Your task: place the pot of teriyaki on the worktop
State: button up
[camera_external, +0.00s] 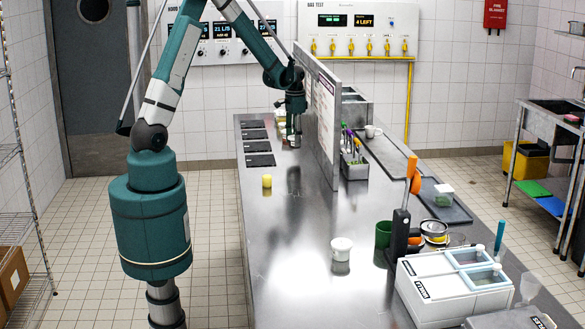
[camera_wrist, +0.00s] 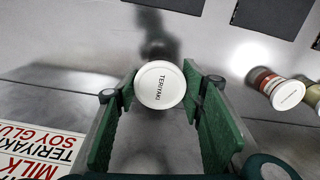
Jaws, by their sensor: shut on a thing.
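The pot of teriyaki shows its round white lid, lettered TERIYAKI (camera_wrist: 161,85), in the wrist view. My gripper (camera_wrist: 162,92) is shut on it, with one green finger on each side of the pot. In the external view my gripper (camera_external: 294,132) hangs over the far part of the steel worktop (camera_external: 300,220), left of the upright divider. The held pot is small and hard to make out there. A dark shadow lies beyond the pot in the wrist view. I cannot tell whether its base touches the worktop.
Other lidded jars (camera_wrist: 288,94) stand to the right in the wrist view. An upright divider (camera_external: 318,110) runs close beside my gripper. Dark mats (camera_external: 258,146) lie at the left edge. A yellow item (camera_external: 267,181) and a white tub (camera_external: 341,249) stand nearer, with bare steel between.

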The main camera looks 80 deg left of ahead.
jog(key=shift+f, duration=0.35)
jog(key=shift+f, duration=0.1)
jog(key=shift+f, duration=2)
jog(key=shift+f, duration=0.2)
jog(key=o, duration=0.9)
jog(key=shift+r, duration=0.1)
jog(key=shift+r, duration=0.2)
jog(key=shift+r, duration=5.95)
